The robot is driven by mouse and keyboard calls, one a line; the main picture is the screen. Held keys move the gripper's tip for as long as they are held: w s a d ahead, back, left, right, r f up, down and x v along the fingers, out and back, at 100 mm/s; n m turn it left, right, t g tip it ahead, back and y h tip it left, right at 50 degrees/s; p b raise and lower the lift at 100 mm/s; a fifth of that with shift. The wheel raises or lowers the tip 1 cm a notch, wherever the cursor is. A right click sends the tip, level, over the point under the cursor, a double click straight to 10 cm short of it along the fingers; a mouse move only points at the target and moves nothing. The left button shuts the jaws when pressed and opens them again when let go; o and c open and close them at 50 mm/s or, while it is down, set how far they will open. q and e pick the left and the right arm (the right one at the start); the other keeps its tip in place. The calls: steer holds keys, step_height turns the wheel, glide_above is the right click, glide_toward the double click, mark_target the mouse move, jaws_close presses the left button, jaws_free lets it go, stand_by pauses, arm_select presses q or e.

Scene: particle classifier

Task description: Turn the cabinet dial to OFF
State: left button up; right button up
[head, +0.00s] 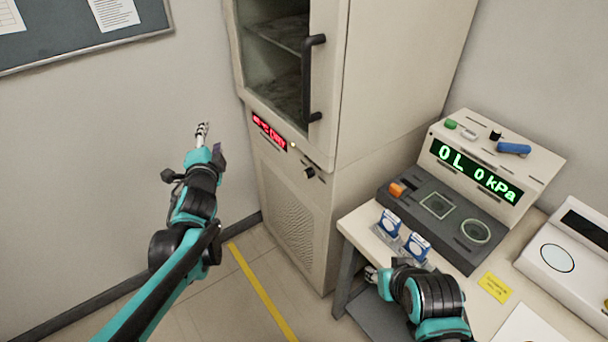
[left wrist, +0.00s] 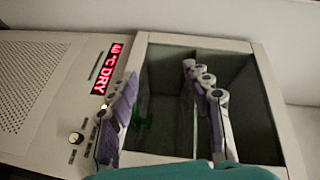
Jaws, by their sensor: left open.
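The cabinet (head: 300,215) stands in the middle of the head view, with a small black dial (head: 309,172) on its front below the door. The dial also shows in the left wrist view (left wrist: 76,138), below left of the red display (left wrist: 106,68), which reads about 40 °C DRY. My left gripper (head: 203,130) is open and empty, left of the cabinet and apart from the dial. In the left wrist view its fingers (left wrist: 160,78) spread in front of the glass door. My right gripper (head: 372,274) is low beside the table, partly hidden by its arm; its jaws are unclear.
The cabinet door (head: 280,60) has a black handle (head: 308,80) that sticks out above the dial. A table (head: 360,225) at the right holds a kPa instrument (head: 530,165), blue-and-white packs (head: 390,222) and a white device (head: 570,250). The floor before the cabinet is clear, with a yellow line (head: 262,290).

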mark_target(306, 175)
arm_select(q)
steer(key=w+d+f+m+t+h, duration=0.25)
steer(key=w+d+m+h, duration=0.65)
steer(key=m, duration=0.7)
steer(key=s+d+f+m+g+h+p, duration=0.1)
steer(key=d+f+m+g+h, duration=0.3)
steer(key=f+m, duration=0.6)
steer(key=s+d+f+m+g+h+p, duration=0.1)
steer(key=d+f+m+g+h, duration=0.3)
steer(key=f+m, duration=0.6)
steer(key=shift+n+g, duration=0.25)
steer(key=shift+n, duration=0.65)
steer(key=w+d, duration=0.1)
steer(key=w+d+f+b, duration=0.1)
steer(key=d, duration=0.1)
steer(key=w+d+f+b, duration=0.1)
steer(key=w+d, duration=0.1)
steer(key=shift+d, duration=0.2)
steer(key=shift+w+d, duration=0.45)
steer(key=shift+d, duration=0.1)
jaws_close()
